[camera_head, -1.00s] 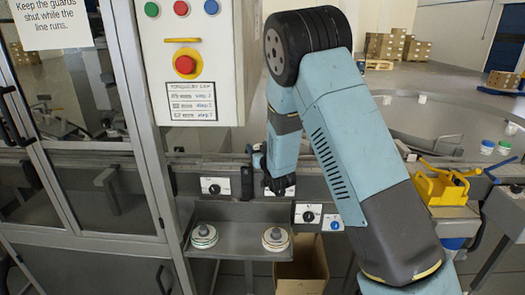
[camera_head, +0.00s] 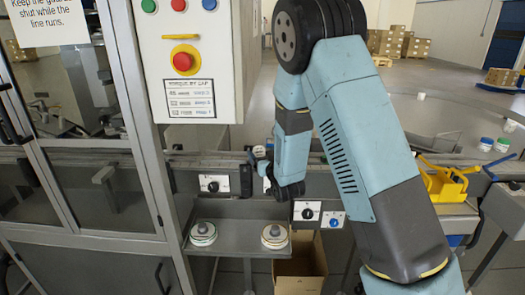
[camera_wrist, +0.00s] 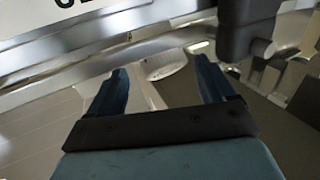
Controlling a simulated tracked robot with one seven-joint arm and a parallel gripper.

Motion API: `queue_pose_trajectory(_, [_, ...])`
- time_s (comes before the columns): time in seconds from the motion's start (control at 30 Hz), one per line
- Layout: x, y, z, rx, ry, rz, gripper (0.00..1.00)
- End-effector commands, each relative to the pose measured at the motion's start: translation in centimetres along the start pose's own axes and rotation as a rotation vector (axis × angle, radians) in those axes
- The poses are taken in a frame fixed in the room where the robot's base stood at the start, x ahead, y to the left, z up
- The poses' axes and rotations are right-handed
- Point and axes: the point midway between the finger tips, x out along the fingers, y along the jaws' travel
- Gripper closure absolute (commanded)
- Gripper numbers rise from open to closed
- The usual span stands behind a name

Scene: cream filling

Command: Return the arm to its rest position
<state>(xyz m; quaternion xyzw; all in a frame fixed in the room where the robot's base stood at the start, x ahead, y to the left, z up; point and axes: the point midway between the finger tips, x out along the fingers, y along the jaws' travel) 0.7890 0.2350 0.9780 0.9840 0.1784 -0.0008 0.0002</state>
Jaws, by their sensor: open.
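My arm (camera_head: 365,150) reaches up from the lower right in the head view and bends down at its elbow. My gripper (camera_head: 262,165) is at the panel, above the small grey shelf, and is partly hidden by my own arm. In the wrist view my gripper (camera_wrist: 160,88) has its two blue fingers spread apart with nothing between them. A dark knob-like part (camera_wrist: 248,35) and a blurred metal rail (camera_wrist: 90,55) lie beyond the fingertips.
A control box (camera_head: 187,60) with buttons and a red stop hangs at upper left. Two round capped pieces (camera_head: 203,233) (camera_head: 274,236) sit on the shelf (camera_head: 238,240). An open carton (camera_head: 302,262) is below. A yellow fixture (camera_head: 443,182) stands to the right.

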Motion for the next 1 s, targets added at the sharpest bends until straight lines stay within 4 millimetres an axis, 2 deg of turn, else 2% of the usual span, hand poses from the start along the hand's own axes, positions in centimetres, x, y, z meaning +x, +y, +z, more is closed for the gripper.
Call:
queue_pose_trajectory(0.03, [-1.1, 0.1, 0.0, 0.0, -0.002, 0.001, 0.17])
queue_pose_trajectory(0.2, [-3.9, 0.1, 0.0, 0.001, 0.0, 0.001, 0.17])
queue_pose_trajectory(0.4, [-5.6, 0.1, 0.0, 0.001, 0.001, 0.001, 0.17])
queue_pose_trajectory(0.53, [-6.0, 0.4, -0.5, 0.003, -0.01, 0.009, 0.17])
queue_pose_trajectory(0.77, [-6.6, 2.8, -3.5, 0.024, -0.107, 0.063, 0.17])
queue_pose_trajectory(1.0, [-8.8, 5.7, -7.0, 0.053, -0.251, 0.124, 0.17])
